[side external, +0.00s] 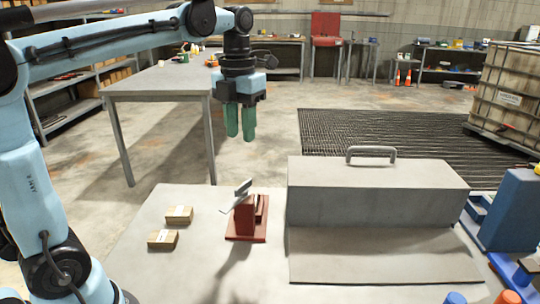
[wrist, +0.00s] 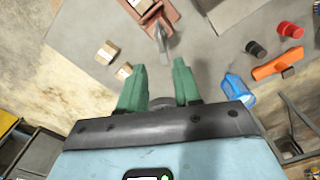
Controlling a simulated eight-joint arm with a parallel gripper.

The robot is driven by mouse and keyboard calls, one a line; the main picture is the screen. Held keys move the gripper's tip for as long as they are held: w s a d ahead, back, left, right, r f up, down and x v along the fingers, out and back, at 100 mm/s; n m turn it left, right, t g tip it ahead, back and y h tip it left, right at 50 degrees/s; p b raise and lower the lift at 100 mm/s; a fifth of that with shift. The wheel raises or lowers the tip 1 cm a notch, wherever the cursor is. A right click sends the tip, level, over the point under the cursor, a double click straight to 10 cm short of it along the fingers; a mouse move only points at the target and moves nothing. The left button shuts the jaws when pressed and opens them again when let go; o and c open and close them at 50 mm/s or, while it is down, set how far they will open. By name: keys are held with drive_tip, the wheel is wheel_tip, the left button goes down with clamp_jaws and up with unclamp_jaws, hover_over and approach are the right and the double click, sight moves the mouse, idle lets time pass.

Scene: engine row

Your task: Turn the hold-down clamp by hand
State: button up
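The hold-down clamp (side external: 244,222) stands on the grey table, left of the large grey case. It has a dark red base and body, with a grey metal handle (side external: 243,187) sticking up at a tilt. In the wrist view the clamp (wrist: 152,12) is at the top edge, partly cut off, with its grey lever pointing toward my fingers. My gripper (side external: 240,128) has green fingers pointing down and hangs well above the clamp, apart from it. In the wrist view the gripper (wrist: 159,68) shows a clear empty gap between its fingers.
Two small cardboard boxes (side external: 179,214) (side external: 162,240) lie left of the clamp. A grey case (side external: 380,188) with a top handle stands close to its right. A blue tool (side external: 512,208) stands at the far right. Another table (side external: 160,84) stands behind. The air around my gripper is clear.

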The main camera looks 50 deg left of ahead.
sight(238, 194)
drive_tip(key=shift+d+f+n, duration=0.1)
drive_tip(key=shift+d+n, duration=0.15)
drive_tip(key=shift+n, duration=0.05)
drive_tip(key=c, duration=0.5)
drive_tip(key=d+n, duration=0.2)
drive_tip(key=d+f+n+y, duration=0.1)
drive_tip(key=n, duration=0.1)
drive_tip(key=s+d+f+n+g, duration=0.1)
drive_tip(key=d+n, duration=0.1)
drive_tip(key=n, duration=0.1)
drive_tip(key=shift+d+f+y, duration=0.2)
drive_tip(key=shift+d+y, duration=0.1)
drive_tip(key=shift+d, duration=0.05)
clamp_jaws()
drive_tip(key=s+d+f+n+y, duration=0.25)
drive_tip(key=d+n, duration=0.35)
drive_tip(key=n, duration=0.4)
drive_tip(key=s+a+f, duration=0.2)
drive_tip(key=a+f, duration=0.5)
drive_tip(key=f, duration=0.2)
drive_tip(key=shift+s+n, duration=0.25)
drive_tip(key=shift+n, duration=0.05)
